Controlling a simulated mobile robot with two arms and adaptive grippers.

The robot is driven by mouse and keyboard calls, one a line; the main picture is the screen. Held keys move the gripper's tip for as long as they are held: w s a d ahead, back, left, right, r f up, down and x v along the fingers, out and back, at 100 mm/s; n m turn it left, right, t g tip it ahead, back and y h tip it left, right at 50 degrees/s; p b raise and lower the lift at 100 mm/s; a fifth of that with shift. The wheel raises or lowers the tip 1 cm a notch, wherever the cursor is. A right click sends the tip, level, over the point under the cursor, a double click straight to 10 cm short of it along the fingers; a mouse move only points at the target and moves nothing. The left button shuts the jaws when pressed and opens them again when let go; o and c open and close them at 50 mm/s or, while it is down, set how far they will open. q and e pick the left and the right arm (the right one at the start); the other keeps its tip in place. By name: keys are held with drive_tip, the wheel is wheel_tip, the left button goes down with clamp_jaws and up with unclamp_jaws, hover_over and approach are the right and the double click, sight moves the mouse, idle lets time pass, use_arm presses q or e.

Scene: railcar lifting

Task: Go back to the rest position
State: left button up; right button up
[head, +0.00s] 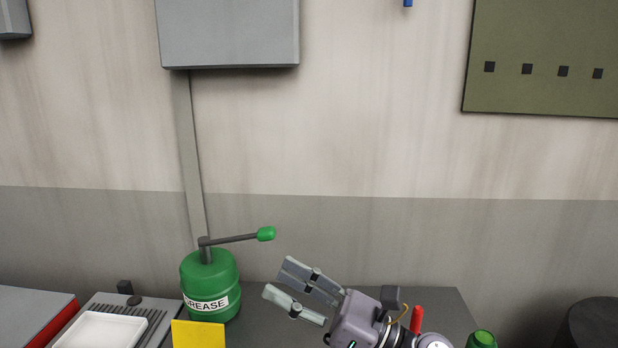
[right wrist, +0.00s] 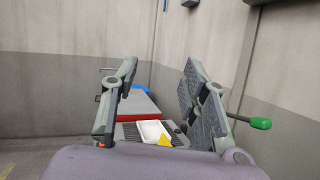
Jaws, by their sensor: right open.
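My right gripper (head: 277,277) is in the lower middle of the head view, pointing left and up. Its fingers are apart with nothing between them. It is just right of a green grease can (head: 210,284) with a lever handle (head: 235,238). In the right wrist view the two fingers (right wrist: 156,85) stand apart, and the can's green handle tip (right wrist: 260,123) shows right of them. The can's body is hidden there behind the gripper. My left gripper is in neither view.
A grey bench (head: 262,318) runs along the wall. On it are a white tray (head: 100,330), a yellow block (head: 198,335) and a red handle (head: 417,318). A grey box (head: 228,32) hangs on the wall above. The wall space above the gripper is clear.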

drive_tip(key=w+d+f+m+t+h, duration=0.2)
drive_tip(key=d+f+m+t+h, duration=0.55)
drive_tip(key=m, duration=0.85)
drive_tip(key=w+d+f+m+t+h, duration=0.2)
drive_tip(key=d+f+m+t+h, duration=0.2)
drive_tip(key=d+m+h, duration=0.95)
drive_tip(key=s+f+m+g, duration=0.5)
drive_tip(key=f+m, duration=0.4)
drive_tip(key=f, duration=0.2)
drive_tip(key=s+d+f+m+g, duration=0.1)
drive_tip(key=s+f+m+g, duration=0.5)
drive_tip(key=s, duration=0.5)
drive_tip(key=s+d+f+m+g, duration=0.15)
drive_tip(key=s+f+g, duration=0.35)
drive_tip(key=s+f, duration=0.5)
wheel_tip(320, 180, down, 28)
drive_tip(key=s+b, duration=0.2)
drive_tip(key=b, duration=0.3)
drive_tip(key=s+d+f+g+b, duration=0.1)
drive_tip(key=s+f+b, duration=0.1)
drive_tip(key=s+f, duration=0.6)
drive_tip(key=s+d+f+g+b, duration=0.1)
drive_tip(key=s+d+f+b, duration=0.1)
drive_tip(key=s+f, duration=0.7)
wheel_tip(320, 180, down, 5)
drive_tip(key=shift+s+f+b, duration=0.1)
drive_tip(key=shift+s+b, duration=0.05)
drive_tip(key=shift+b, duration=0.35)
